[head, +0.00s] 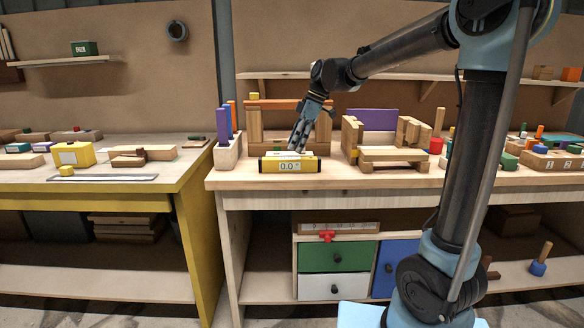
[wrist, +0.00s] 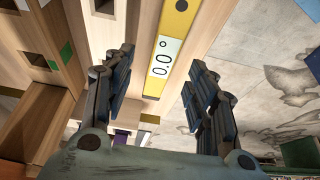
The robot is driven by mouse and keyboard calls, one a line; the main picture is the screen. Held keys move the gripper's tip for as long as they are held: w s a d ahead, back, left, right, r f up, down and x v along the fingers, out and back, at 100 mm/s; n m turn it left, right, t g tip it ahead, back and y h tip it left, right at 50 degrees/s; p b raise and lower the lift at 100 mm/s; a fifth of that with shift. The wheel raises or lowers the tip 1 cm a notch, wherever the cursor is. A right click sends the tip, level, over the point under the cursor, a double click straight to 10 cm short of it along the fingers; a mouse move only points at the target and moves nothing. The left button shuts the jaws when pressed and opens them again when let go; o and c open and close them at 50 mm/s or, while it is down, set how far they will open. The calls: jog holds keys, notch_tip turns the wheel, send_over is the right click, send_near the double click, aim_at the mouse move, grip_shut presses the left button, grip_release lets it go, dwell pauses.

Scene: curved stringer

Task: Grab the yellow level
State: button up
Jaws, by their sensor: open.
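The yellow level (head: 290,164) lies along the front edge of the middle workbench, with a pale "0.0°" display on its front face. In the wrist view the level (wrist: 179,22) runs between the two fingers of my gripper (wrist: 160,88), with its display facing up the picture. My gripper (head: 299,140) is open and reaches down at the level from above in the head view.
A wooden holder with purple and orange pieces (head: 227,151) stands left of the level. A wooden block structure (head: 256,121) is close behind it, and another wooden assembly (head: 393,157) stands to the right. The bench's front edge (head: 330,183) is just before the level.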

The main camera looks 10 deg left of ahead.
aim_at(291, 158)
jog(key=shift+x, duration=3.6)
jog(key=shift+d, duration=0.2)
jog(key=shift+c, duration=0.6)
grip_shut()
